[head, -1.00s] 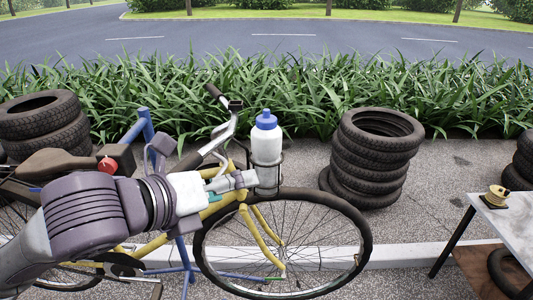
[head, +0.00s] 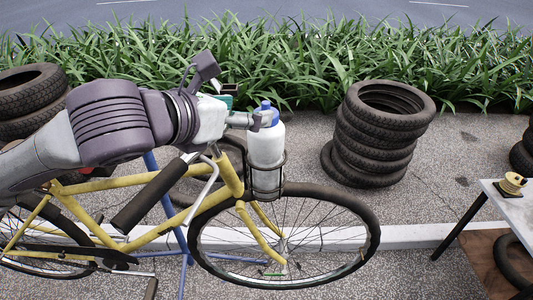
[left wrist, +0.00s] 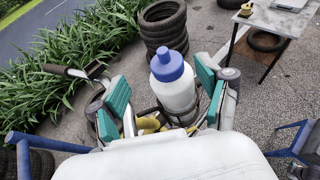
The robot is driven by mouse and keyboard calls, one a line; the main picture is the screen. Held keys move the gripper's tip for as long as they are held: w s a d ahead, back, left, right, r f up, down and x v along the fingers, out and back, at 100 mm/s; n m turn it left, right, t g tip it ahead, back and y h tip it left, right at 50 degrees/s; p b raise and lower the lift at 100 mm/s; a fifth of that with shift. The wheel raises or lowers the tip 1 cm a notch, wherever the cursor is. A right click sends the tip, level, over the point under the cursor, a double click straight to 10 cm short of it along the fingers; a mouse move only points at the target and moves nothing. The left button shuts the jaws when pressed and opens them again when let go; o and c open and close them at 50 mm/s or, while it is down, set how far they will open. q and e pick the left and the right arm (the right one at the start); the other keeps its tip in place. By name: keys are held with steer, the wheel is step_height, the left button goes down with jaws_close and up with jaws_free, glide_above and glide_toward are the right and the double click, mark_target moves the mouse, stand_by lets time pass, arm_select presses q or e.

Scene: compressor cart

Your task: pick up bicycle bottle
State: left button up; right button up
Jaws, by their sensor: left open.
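The bicycle bottle (head: 266,145) is white with a blue cap and stands upright in a black wire holder (head: 266,187) at the front of the yellow bicycle (head: 150,232). It also shows in the left wrist view (left wrist: 176,92). My left gripper (head: 262,121) is at the upper part of the bottle, just below the cap. In the left wrist view its teal finger pads (left wrist: 163,98) are spread apart, with the bottle between them. Contact with the pads does not show. The bottle's lower part is behind the holder's wires. My right gripper is not in view.
A stack of tires (head: 377,135) stands right of the bottle. A table (head: 510,205) with a yellow spool (head: 512,183) is at the right edge. The bicycle is on a blue stand (head: 176,215). Green plants (head: 300,60) line the back.

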mark_target(265, 147)
arm_select(q)
steer(key=x, duration=0.2)
steer(key=p+x, duration=0.1)
steer(key=x, duration=0.2)
steer(key=shift+d+f, duration=0.3)
steer(key=shift+d, duration=0.15)
steer(key=shift+w+d+f, duration=0.15)
steer(key=shift+w, duration=0.15)
steer(key=shift+s, duration=0.1)
steer(key=shift+c, duration=0.2)
jaws_close()
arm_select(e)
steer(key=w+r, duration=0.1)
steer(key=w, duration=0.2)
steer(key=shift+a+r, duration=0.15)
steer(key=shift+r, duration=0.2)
